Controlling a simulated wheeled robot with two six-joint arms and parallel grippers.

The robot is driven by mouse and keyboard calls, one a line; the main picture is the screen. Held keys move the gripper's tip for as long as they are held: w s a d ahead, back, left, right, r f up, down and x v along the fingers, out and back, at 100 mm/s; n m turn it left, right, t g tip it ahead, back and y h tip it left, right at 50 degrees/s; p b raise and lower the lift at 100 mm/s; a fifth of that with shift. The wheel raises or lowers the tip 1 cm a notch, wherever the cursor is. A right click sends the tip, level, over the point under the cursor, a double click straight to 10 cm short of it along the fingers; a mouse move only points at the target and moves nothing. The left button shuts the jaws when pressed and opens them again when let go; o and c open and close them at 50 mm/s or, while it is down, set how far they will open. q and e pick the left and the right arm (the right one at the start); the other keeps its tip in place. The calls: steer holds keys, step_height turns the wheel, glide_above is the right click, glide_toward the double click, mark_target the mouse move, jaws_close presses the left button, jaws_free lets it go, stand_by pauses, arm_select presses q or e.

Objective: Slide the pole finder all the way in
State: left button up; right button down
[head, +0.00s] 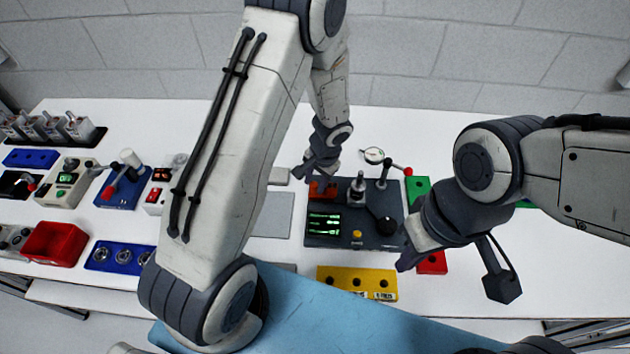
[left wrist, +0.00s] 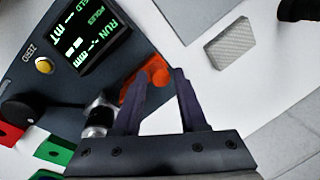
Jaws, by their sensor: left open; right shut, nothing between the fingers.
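The dark grey instrument box (head: 345,238) stands on the white table, with a lit green-text screen (head: 323,223). A red-orange part (head: 318,190) sits at its back left; I cannot tell for sure whether this is the pole finder. My left gripper (head: 318,178) is open just above and behind this part. In the left wrist view, the red-orange part (left wrist: 157,73) shows at and between the two fingertips (left wrist: 160,76), partly hidden by them; contact cannot be told. My right gripper (head: 404,262) is shut and empty by the box's front right corner.
A metal post (head: 357,186), a red-ball lever (head: 395,168) and a black knob (head: 387,226) rise from the box. A yellow block (head: 357,282) lies in front. A grey pad (head: 271,214) lies left; a round dial (head: 374,155) stands behind.

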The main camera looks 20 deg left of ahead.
arm_select(q)
jaws_close()
stand_by(1.3)
